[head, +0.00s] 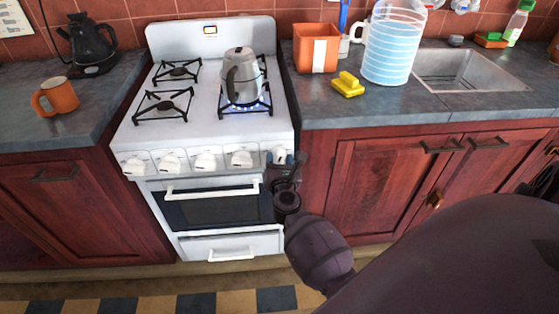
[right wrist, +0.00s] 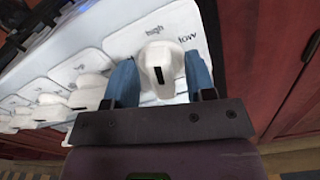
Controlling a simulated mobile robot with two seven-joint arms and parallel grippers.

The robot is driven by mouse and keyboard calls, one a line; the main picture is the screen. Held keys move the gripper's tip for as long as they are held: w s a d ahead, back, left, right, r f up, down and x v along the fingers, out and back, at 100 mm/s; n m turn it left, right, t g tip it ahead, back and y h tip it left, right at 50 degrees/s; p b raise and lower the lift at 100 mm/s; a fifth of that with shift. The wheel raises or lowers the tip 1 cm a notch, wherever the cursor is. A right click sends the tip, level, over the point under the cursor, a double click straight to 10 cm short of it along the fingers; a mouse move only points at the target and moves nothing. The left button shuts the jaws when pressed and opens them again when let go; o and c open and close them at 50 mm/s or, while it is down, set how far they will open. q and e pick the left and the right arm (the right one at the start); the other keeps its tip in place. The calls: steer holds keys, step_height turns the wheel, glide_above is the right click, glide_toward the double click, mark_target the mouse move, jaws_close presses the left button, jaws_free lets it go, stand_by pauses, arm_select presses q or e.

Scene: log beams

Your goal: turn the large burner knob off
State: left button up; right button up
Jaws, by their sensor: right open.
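The white stove (head: 215,35) has a row of white knobs along its front panel. My right gripper (head: 286,161) is at the rightmost knob (head: 279,154). In the right wrist view its blue fingers are open, one on each side of that knob (right wrist: 160,55); I cannot tell whether they touch it. The knob's black mark faces my gripper's palm, and "high" and "low" are printed beside it. Blue flames (head: 262,103) burn at the front right burner under a metal coffee pot (head: 240,78). My left gripper is not in view.
The other knobs (head: 205,161) sit to the left, above the oven door handle (head: 212,191). A wooden cabinet (head: 385,180) stands close on the right. An orange pot (head: 316,48), a yellow sponge (head: 348,85) and a striped container (head: 389,45) are on the right counter.

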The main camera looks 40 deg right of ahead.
steer(key=c, duration=0.9)
